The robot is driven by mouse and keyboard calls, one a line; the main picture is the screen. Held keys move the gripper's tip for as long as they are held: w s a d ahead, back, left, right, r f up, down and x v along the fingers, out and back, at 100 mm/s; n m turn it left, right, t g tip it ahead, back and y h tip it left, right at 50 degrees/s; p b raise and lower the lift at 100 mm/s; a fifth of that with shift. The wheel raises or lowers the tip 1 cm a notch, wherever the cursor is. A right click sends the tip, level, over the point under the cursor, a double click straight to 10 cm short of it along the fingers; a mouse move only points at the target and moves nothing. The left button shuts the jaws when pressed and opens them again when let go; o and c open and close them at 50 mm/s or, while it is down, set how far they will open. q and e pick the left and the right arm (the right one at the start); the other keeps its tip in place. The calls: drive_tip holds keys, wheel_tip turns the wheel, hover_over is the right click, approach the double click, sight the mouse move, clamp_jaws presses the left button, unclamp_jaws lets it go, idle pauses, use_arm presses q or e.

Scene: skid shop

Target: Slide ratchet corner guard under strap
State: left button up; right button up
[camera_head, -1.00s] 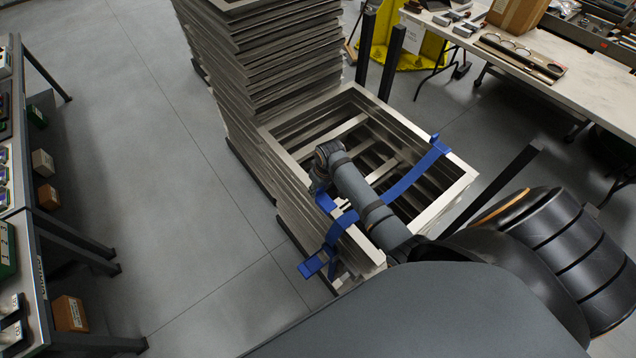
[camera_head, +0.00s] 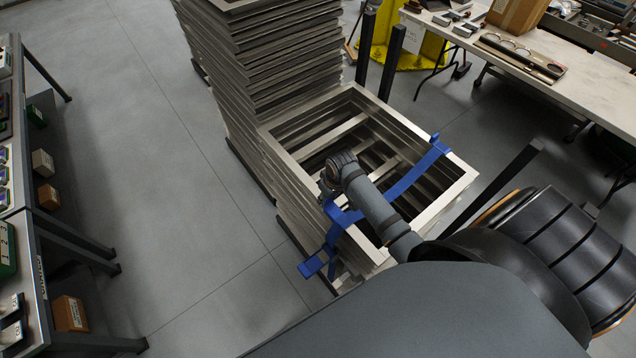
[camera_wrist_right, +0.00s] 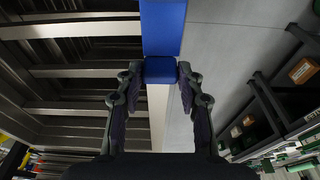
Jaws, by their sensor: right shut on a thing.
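A blue strap (camera_head: 408,182) crosses the top of the front stack of metal frames (camera_head: 447,203) and hangs over its near left side. My right gripper (camera_head: 328,194) is at that left edge, partly hidden by my wrist. In the right wrist view, my right gripper (camera_wrist_right: 160,78) is shut on a small blue block, which looks like the corner guard (camera_wrist_right: 160,70). The strap (camera_wrist_right: 163,26) lies right beyond it, in line with it. I cannot tell whether the guard is under the strap or only against it. My left gripper is out of view.
A taller stack of frames (camera_head: 262,70) stands behind. Dark posts (camera_head: 392,62) rise beside the stacks. A blue piece (camera_head: 313,265) hangs on the strap's lower left. A shelf (camera_head: 40,270) stands left and a workbench (camera_head: 570,75) right, with open floor (camera_head: 160,170) between shelf and stacks.

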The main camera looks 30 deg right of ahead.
sight(335, 210)
drive_tip(key=shift+s+d, duration=0.15)
drive_tip(key=shift+s, duration=0.9)
drive_tip(key=shift+s+d, duration=0.1)
drive_tip(key=shift+s, duration=0.9)
drive_tip(key=shift+s, duration=0.2)
drive_tip(key=o, duration=0.9)
drive_tip(key=shift+w+v, duration=0.25)
drive_tip(key=shift+v, duration=0.85)
drive_tip(key=shift+w+v, duration=0.2)
drive_tip(key=shift+v, duration=0.9)
drive_tip(key=shift+r, duration=0.15)
